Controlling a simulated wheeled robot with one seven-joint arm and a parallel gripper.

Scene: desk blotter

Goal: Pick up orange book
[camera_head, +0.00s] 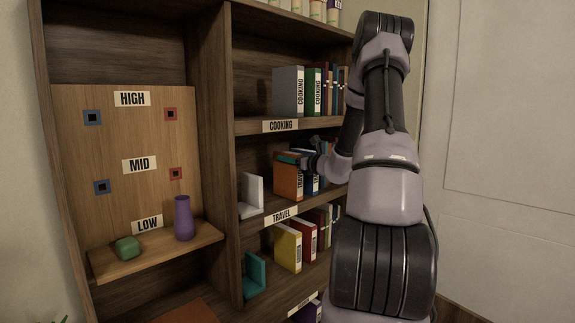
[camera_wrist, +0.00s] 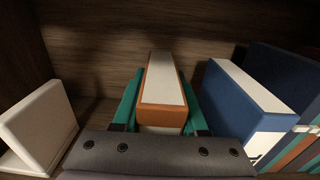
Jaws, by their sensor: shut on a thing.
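The orange book (camera_head: 287,182) stands upright on the shelf labelled TRAVEL, at the left end of its row of books. In the wrist view the orange book (camera_wrist: 163,84) shows its pale page edge and orange cover edges, between my teal fingers. My gripper (camera_head: 290,158) reaches in from the right at the top of the book. In the wrist view my gripper (camera_wrist: 160,105) is shut on the orange book, one finger on each side. The book's lower part is hidden by the gripper body in the wrist view.
A white bookend (camera_wrist: 40,125) stands left of the book with a gap between. A blue book (camera_wrist: 238,105) stands close on the right, with more books beyond. The COOKING shelf (camera_head: 250,127) is above. A purple vase (camera_head: 183,218) and green object (camera_head: 128,248) sit on the left ledge.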

